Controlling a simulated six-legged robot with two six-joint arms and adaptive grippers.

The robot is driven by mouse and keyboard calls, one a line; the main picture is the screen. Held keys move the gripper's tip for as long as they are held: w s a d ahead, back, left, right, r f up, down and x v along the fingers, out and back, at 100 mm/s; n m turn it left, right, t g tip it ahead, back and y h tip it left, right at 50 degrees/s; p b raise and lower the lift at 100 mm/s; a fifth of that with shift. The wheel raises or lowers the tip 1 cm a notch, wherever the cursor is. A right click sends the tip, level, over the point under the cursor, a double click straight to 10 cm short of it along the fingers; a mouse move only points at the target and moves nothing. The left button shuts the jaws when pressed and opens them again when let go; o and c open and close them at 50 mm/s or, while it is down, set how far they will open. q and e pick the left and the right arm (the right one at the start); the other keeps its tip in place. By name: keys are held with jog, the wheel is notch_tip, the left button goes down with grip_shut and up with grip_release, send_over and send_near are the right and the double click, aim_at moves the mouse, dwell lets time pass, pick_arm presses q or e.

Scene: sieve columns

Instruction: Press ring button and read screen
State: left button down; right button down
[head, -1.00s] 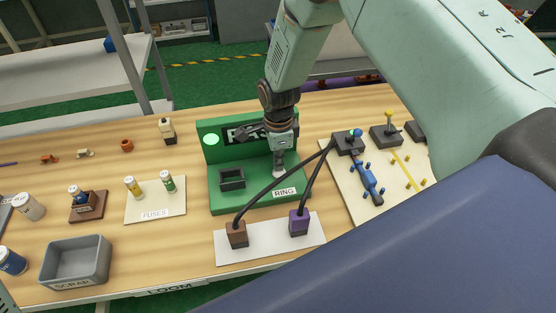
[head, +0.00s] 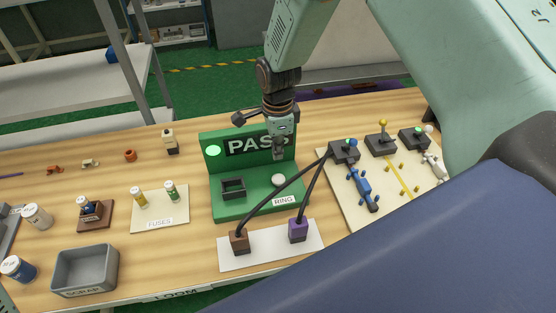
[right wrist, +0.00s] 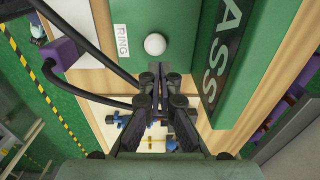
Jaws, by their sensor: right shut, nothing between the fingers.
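The green ring tester (head: 245,205) stands mid-table with a "RING" label on its base. Its screen (head: 258,145) reads "PASS", partly covered by my right gripper in the head view, and a round light (head: 213,151) on its left glows pale green. The white round ring button (head: 278,180) is uncovered; it also shows in the right wrist view (right wrist: 155,44). My right gripper (head: 279,153) is shut and empty, above and behind the button, apart from it. Its fingers (right wrist: 158,72) show in the right wrist view too. My left gripper is not in view.
Two black cables run from a brown plug (head: 239,242) and a purple plug (head: 298,230) to the board with the joysticks (head: 344,151) at right. The fuse card (head: 160,222) and grey scrap bin (head: 85,250) are at left.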

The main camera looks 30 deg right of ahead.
notch_tip(320, 180, up, 5)
jog(key=shift+w+r, duration=0.1)
dwell(0.3)
jog(key=shift+w+d, duration=0.15)
dwell(0.5)
